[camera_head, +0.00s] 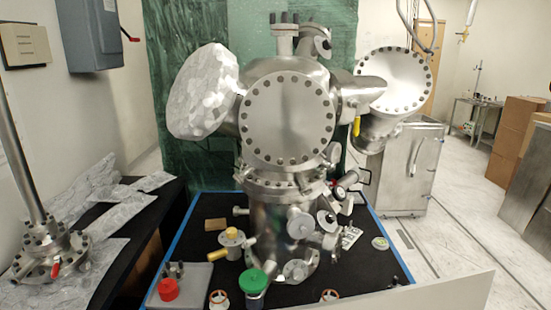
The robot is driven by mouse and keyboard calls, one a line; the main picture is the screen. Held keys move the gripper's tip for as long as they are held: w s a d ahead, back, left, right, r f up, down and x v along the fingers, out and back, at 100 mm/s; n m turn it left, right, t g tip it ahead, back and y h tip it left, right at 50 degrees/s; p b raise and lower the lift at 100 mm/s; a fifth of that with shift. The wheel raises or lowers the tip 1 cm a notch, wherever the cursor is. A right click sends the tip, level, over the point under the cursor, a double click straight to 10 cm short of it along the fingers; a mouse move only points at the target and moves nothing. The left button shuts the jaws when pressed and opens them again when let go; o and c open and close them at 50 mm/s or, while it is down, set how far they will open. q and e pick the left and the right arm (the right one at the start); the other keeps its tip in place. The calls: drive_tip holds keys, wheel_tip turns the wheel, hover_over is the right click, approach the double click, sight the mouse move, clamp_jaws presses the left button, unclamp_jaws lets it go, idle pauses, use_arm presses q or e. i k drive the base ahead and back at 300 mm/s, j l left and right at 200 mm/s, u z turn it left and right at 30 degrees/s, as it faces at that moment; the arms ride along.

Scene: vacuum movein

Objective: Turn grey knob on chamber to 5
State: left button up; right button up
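The steel vacuum chamber (289,120) stands upright in the middle of the head view, with bolted round flanges. Several small fittings stick out around its lower body. A round grey knob-like disc (300,222) faces me at the front of the lower body. Another round fitting with a dark face (327,218) sits just right of it. I cannot tell for sure which one is the grey knob, and no number marks are readable. Neither of my grippers is in view.
The chamber stands on a black table with blue edging (193,205). A foil-covered bench (110,215) is at left. Open floor (465,235) lies at right, with cardboard boxes (515,130) beyond.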

sight(297, 274)
drive_tip(key=i+j+z, duration=0.1)
drive_tip(key=j, duration=0.4)
drive_tip(key=i+j, duration=0.15)
drive_tip(key=j, duration=0.4)
drive_tip(key=i+j+z, duration=0.15)
drive_tip(key=j, duration=0.35)
drive_tip(key=k, duration=0.05)
